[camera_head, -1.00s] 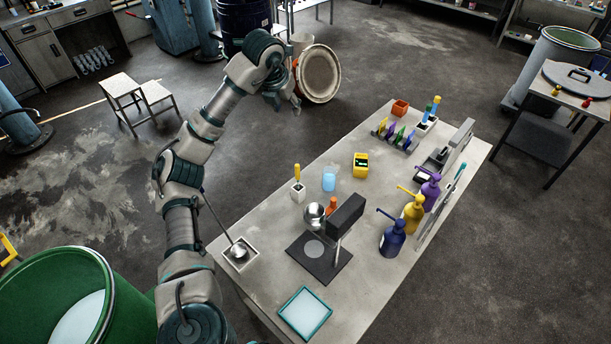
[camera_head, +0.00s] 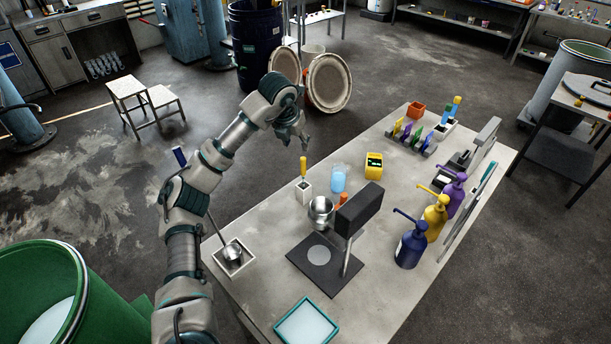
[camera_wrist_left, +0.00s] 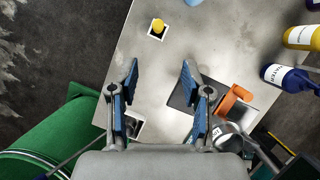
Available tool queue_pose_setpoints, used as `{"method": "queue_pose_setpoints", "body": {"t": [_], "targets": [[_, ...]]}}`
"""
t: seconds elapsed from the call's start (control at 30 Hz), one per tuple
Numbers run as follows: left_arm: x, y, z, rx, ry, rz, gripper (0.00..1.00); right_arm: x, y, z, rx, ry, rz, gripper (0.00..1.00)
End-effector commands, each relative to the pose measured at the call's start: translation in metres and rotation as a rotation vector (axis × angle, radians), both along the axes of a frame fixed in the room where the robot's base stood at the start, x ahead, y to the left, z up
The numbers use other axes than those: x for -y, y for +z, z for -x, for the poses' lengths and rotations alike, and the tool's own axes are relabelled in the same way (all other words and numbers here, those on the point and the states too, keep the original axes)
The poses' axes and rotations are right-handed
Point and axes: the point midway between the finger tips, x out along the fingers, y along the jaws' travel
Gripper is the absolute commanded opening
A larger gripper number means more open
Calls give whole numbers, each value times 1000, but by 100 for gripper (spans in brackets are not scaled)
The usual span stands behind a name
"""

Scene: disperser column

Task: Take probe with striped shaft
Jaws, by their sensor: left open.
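No striped shaft can be made out for certain. A yellow-handled tool (camera_head: 303,167) stands upright in a small white block holder (camera_head: 303,191) on the table's left side; its shaft is hidden in the block. In the left wrist view its yellow top (camera_wrist_left: 157,26) and white holder (camera_wrist_left: 151,36) lie ahead, roughly between the finger lines. Blue and yellow upright items (camera_head: 453,108) stand in another white holder at the table's far end, too small to tell stripes. My right gripper is out of view.
A ladle (camera_head: 232,251) rests in a white box. A green barrel (camera_head: 85,290) stands left.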

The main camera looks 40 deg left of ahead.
Motion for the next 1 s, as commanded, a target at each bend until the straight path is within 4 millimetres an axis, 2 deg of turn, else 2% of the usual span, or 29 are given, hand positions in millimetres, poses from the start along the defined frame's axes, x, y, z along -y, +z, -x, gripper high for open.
{"method": "queue_pose_setpoints", "body": {"t": [0.03, 0.1, 0.3, 0.57, 0.83, 1.0], "targets": [[-2, -15, -4, -6, 2, 0, 48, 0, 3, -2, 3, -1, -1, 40], [-3, -30, -11, -6, 2, -2, 48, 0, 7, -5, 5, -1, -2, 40], [-4, -67, -27, -4, 0, -5, 48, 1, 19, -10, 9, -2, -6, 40], [-7, -86, -36, -2, -1, -5, 48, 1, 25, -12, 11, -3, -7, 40], [-19, -123, -55, -4, 0, -1, 48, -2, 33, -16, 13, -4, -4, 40], [-20, -129, -58, 0, -1, -1, 48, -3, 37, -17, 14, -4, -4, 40]]}}
